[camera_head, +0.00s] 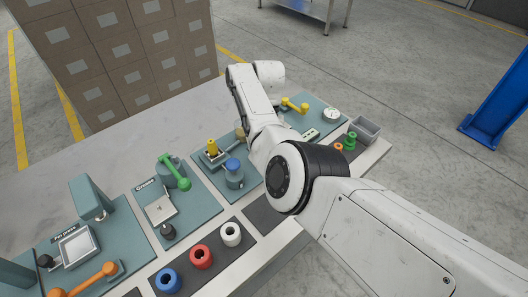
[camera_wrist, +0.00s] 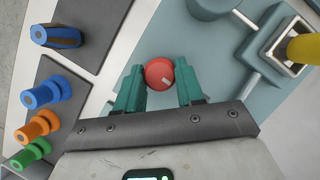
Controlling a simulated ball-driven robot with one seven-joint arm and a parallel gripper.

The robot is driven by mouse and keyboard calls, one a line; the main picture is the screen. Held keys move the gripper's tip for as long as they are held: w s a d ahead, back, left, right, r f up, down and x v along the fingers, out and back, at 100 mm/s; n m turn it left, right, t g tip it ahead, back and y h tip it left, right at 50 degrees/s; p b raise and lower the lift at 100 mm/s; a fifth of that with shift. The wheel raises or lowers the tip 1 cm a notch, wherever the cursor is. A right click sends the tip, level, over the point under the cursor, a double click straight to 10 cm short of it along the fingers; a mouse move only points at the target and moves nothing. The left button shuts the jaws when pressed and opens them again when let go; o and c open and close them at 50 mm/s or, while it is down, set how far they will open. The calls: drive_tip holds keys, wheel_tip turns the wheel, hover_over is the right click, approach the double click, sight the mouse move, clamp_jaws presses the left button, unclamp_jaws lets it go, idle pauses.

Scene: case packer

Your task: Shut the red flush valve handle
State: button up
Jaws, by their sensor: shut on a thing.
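A round red knob with a pale mark on its face, which I take to be the red flush valve handle (camera_wrist: 159,74), shows in the wrist view. It sits over the edge of a teal panel (camera_wrist: 222,78). My gripper (camera_wrist: 160,82) has its two teal fingers on either side of the red knob and is shut on it. How the handle joins its valve is hidden beneath it. In the head view my own arm covers the gripper and the red handle.
In the wrist view a yellow part (camera_wrist: 304,48) stands in a metal frame at right. Blue (camera_wrist: 45,92), orange (camera_wrist: 38,126) and green (camera_wrist: 30,152) spools stand at left. In the head view, green (camera_head: 176,172), yellow (camera_head: 295,104) and orange (camera_head: 93,279) handles stand on teal panels.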

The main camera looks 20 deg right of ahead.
drive_tip(key=shift+n, duration=0.4)
drive_tip(key=o, duration=1)
drive_tip(key=b+v, duration=0.3)
drive_tip(key=v, duration=0.7)
drive_tip(key=shift+w+r, duration=0.2)
drive_tip(key=shift+r, duration=0.2)
drive_tip(key=shift+r, duration=0.1)
